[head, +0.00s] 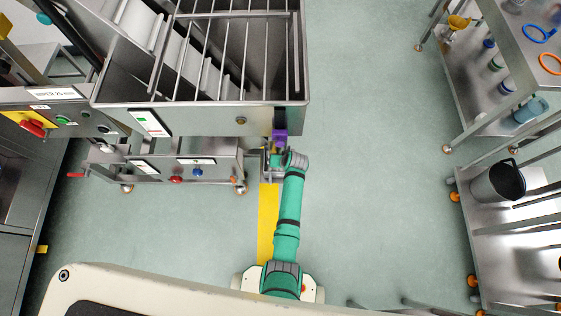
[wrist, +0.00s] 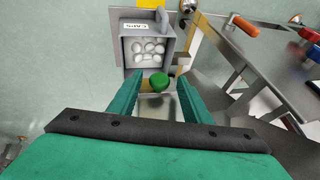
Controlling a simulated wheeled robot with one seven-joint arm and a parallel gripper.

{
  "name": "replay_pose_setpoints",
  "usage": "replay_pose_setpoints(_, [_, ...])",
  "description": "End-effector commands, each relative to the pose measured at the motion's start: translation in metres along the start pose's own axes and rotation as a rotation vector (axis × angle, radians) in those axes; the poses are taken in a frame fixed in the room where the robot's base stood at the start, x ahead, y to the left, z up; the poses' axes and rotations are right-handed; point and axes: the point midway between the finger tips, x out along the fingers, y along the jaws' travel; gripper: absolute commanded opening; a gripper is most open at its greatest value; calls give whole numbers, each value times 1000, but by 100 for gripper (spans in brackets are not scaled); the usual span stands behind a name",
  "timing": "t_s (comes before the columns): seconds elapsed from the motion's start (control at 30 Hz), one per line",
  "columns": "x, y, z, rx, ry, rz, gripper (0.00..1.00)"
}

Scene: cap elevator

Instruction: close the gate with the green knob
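The green knob (wrist: 158,82) shows in the wrist view, just below a grey box (wrist: 164,56) labelled CAPS with several white caps inside. A flat grey metal plate (wrist: 160,108) lies on the near side of the knob. My gripper (wrist: 159,78) is open, with one finger on each side of the knob. Small gaps seem to remain between the fingers and the knob. In the head view my green arm reaches forward to the lower right corner of the steel machine, and its wrist hides the knob and gate there. I cannot tell how far the gate is open.
The steel hopper (head: 217,120) with bars stands just beyond my wrist. A control panel with a red button (head: 32,128) and a red knob (head: 175,179) lie left. Shelving with a dark bucket (head: 499,184) stands right. The floor between is clear, with a yellow strip (head: 267,215).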

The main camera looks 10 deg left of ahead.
Motion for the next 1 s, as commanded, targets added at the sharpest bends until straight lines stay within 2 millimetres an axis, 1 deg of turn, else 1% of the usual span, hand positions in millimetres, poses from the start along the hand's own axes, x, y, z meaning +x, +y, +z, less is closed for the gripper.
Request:
replay_pose_setpoints(0.23, [-2, 0, 0, 0, 0, 0, 44])
replay_pose_setpoints(0.37, [-12, 1, 0, 1, 1, 0, 44])
replay_pose_setpoints(0.47, [-26, 1, 0, 2, 3, 1, 44])
replay_pose_setpoints(0.7, [-69, 1, 0, 2, 2, 1, 44])
replay_pose_setpoints(0.8, [-84, 0, 0, 2, 2, 1, 44])
replay_pose_setpoints(0.9, [-96, 0, 0, 1, 2, 0, 44])
replay_pose_setpoints(1.0, [-104, 0, 0, 2, 0, 0, 44])
